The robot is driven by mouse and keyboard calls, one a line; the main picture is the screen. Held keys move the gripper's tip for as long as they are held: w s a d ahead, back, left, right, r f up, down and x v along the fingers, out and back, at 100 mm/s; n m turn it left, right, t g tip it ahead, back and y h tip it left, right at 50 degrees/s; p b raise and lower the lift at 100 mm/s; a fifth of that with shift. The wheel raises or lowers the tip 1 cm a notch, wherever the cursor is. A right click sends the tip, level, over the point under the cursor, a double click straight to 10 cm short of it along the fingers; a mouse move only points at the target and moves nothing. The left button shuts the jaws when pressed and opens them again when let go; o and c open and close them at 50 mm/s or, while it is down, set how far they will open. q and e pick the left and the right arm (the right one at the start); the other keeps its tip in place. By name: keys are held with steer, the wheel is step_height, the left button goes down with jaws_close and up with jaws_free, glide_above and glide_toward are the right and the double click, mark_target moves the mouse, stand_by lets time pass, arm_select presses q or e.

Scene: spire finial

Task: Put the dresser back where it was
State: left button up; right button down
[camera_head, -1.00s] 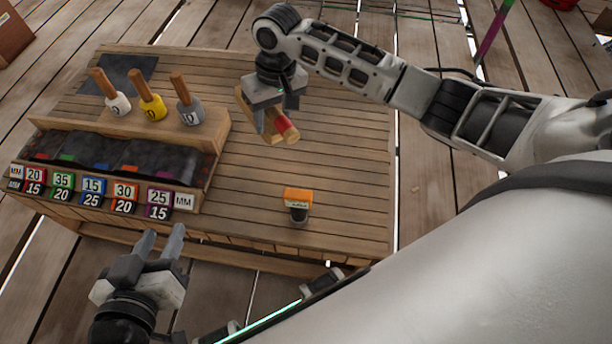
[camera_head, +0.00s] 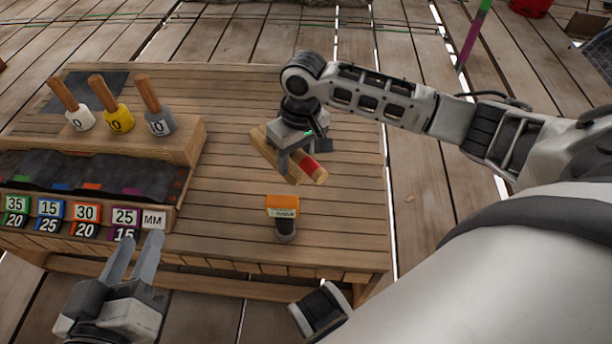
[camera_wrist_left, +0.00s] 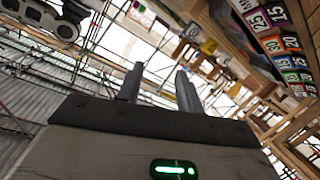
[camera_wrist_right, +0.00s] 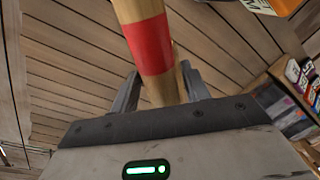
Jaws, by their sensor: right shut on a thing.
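The wooden tool with a red band, which I take to be the dresser (camera_head: 264,148), is held above the right part of the slatted bench (camera_head: 225,190). My right gripper (camera_head: 297,163) is shut on it. In the right wrist view its round, red-banded handle (camera_wrist_right: 150,45) passes between the fingers (camera_wrist_right: 160,78); its far end is out of frame there. In the head view the gripper covers part of its middle. My left gripper (camera_head: 137,250) is open and empty in front of the bench's front edge; its fingers stand apart in the left wrist view (camera_wrist_left: 158,80).
An orange-topped dark object (camera_head: 283,215) stands near the bench's front, close to the held tool. At left are a rack with number labels (camera_head: 88,218), and white (camera_head: 80,118), yellow (camera_head: 118,118) and grey (camera_head: 160,122) wooden-handled tools. The bench's right side is largely clear.

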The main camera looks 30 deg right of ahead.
mark_target(306, 177)
steer(key=shift+s+d+f+b, duration=0.2)
steer(key=shift+s+d+f, duration=0.15)
steer(key=shift+f, duration=0.2)
steer(key=shift+s+d+f+b, duration=0.2)
steer(key=shift+s+f, duration=0.15)
steer(key=shift+f, duration=0.2)
steer(key=f, duration=0.1)
steer(key=b, duration=0.1)
steer(key=f+b, duration=0.1)
steer(key=shift+s+d+f, duration=0.15)
steer(key=shift+s+f, duration=0.1)
steer(key=shift+f, duration=0.1)
steer(key=shift+f+b, duration=0.3)
steer(key=shift+f, duration=0.1)
arm_select(q)
steer(key=shift+d+r+n+t+h, duration=0.5)
steer(key=shift+r+n+h, duration=0.1)
steer(key=shift+r+h, duration=0.1)
arm_select(e)
steer(key=c, duration=0.7)
jaws_free()
arm_select(q)
steer(key=shift+a+f, duration=0.1)
